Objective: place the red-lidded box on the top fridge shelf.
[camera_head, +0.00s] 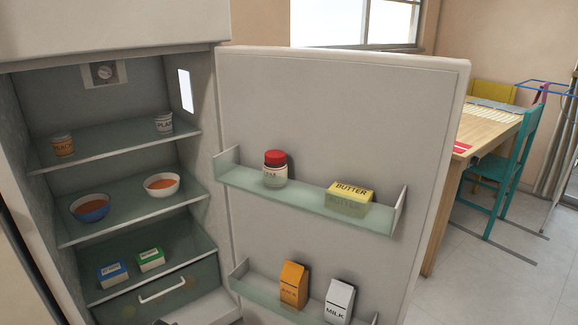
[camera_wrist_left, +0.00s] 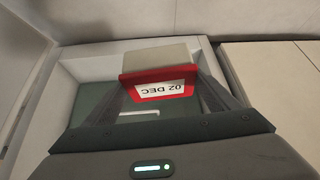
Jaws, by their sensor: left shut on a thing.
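The red-lidded box (camera_wrist_left: 158,54) shows in the left wrist view, with a pale body and a red lid carrying a white label that reads "02 DEC". My left gripper (camera_wrist_left: 163,92) is shut on it, one finger on each side. I cannot make out the box in the head view. The open fridge's top shelf (camera_head: 113,142) is glass. An orange-labelled cup (camera_head: 62,145) stands at its left and a white cup (camera_head: 163,123) at its right, with bare glass between them. My right gripper is not in view.
The middle shelf holds a blue bowl (camera_head: 90,209) and a white bowl (camera_head: 161,185); two small cartons sit below. The open door (camera_head: 340,110) stands to the right, its racks holding a red-lidded jar (camera_head: 275,169), butter (camera_head: 349,197) and two cartons. A table (camera_head: 480,130) and teal chair stand beyond.

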